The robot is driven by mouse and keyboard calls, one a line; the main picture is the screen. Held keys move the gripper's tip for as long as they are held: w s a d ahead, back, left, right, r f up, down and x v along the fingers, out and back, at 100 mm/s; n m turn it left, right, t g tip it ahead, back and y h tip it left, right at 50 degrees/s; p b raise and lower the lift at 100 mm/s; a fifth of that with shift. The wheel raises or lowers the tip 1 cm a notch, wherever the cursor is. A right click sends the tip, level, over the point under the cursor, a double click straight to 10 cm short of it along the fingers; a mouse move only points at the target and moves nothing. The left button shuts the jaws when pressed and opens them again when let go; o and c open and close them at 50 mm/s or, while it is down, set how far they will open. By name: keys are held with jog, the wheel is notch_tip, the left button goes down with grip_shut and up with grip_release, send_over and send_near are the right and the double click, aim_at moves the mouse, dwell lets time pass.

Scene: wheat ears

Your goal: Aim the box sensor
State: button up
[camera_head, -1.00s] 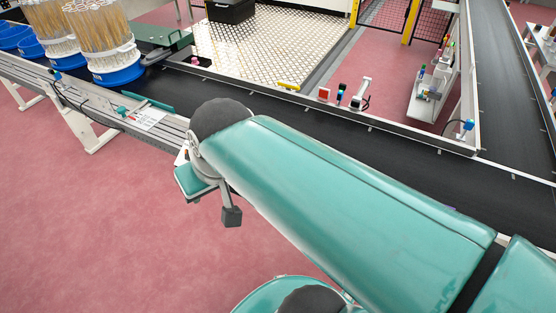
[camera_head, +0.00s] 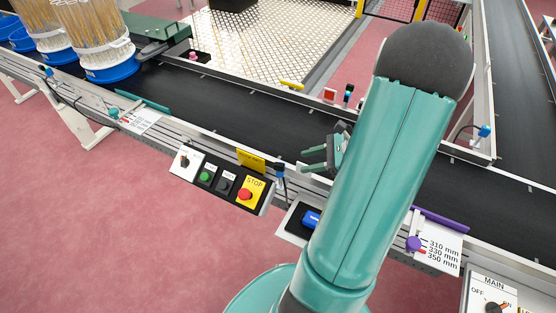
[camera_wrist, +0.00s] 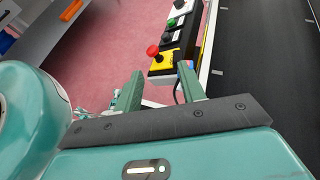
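I cannot tell which is the box sensor. In the wrist view, a blue sensor with a dark cable (camera_wrist: 185,66) shows just beyond the right finger. My gripper (camera_head: 318,158) is over the near conveyor edge, right of the middle sensor. In the wrist view, its two green fingers (camera_wrist: 162,85) stand apart with nothing between them. Contact with the sensor cannot be told.
A button panel with a red stop button (camera_head: 245,194) hangs on the near rail. A purple guide with a scale card (camera_head: 440,250) and a main switch box (camera_head: 490,297) are to the right. Blue-based wheat containers (camera_head: 110,72) stand upper left.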

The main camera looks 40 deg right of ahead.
aim_at(284, 165)
jog(key=s+d+f+m+t+h, duration=0.1)
jog(key=s+d+f+m+t, duration=0.1)
jog(key=d+f+m, duration=0.15)
jog(key=shift+n, duration=0.25)
jog(key=x, duration=0.8)
jog(key=r+x, duration=0.1)
jog(key=x, duration=0.4)
jog(key=shift+w+a, duration=0.15)
jog(key=shift+w, duration=0.1)
